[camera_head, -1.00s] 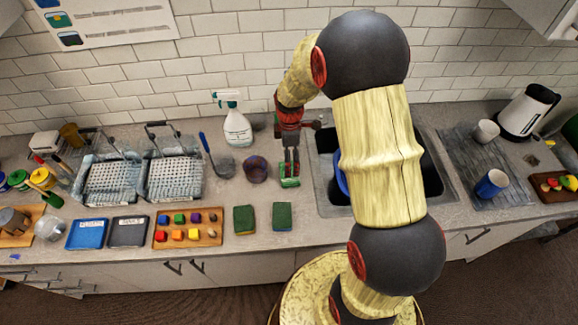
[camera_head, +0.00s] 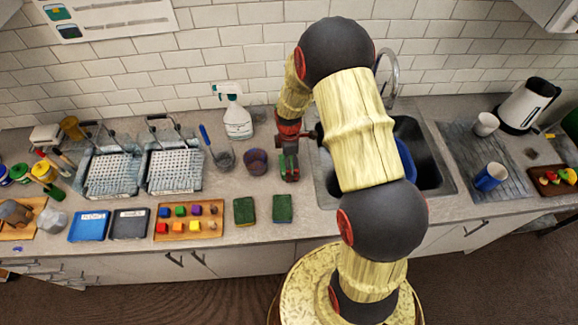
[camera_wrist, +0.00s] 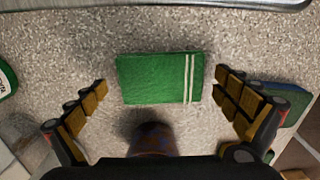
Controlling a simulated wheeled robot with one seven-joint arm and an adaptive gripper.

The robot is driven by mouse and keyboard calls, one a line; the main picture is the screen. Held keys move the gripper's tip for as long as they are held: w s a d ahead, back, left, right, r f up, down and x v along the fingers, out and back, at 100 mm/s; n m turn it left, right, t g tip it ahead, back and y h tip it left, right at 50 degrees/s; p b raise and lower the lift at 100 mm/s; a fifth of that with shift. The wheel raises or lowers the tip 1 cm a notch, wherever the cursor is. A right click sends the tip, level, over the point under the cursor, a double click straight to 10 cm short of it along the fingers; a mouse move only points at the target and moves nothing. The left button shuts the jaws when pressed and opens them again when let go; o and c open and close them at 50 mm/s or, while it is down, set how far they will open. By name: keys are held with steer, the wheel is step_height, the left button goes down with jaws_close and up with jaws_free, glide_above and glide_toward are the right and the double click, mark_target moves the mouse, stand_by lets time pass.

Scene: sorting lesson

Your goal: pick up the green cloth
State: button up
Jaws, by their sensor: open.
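The green cloth (camera_wrist: 150,78) lies flat on the speckled counter in the wrist view, a folded rectangle with two pale stripes near its right end. My gripper (camera_wrist: 161,81) is open, with one finger to the left of the cloth and one to the right. Both fingers are apart from it, and nothing is held. In the head view my gripper (camera_head: 289,172) points down at the counter just left of the sink. Only a little of the cloth shows there, mostly hidden by the gripper.
A dark purple cup (camera_head: 255,162) stands close left of my gripper. Two green-topped sponges (camera_head: 244,211) (camera_head: 282,209) lie at the counter's front. A spray bottle (camera_head: 238,122) stands behind. The sink (camera_head: 430,165) is to the right, and a board of coloured blocks (camera_head: 188,230) is to the left.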

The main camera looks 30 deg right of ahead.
steer(key=shift+c, duration=0.7)
steer(key=c, duration=0.8)
steer(key=shift+c, duration=0.2)
steer(key=shift+r, duration=0.55)
step_height(320, 180, up, 2)
steer(key=shift+r, duration=0.2)
steer(key=s+d+r, duration=0.6)
steer(key=s+r, duration=0.3)
steer(key=s, duration=0.3)
steer(key=shift+s+r, duration=0.25)
steer(key=shift+s, duration=0.1)
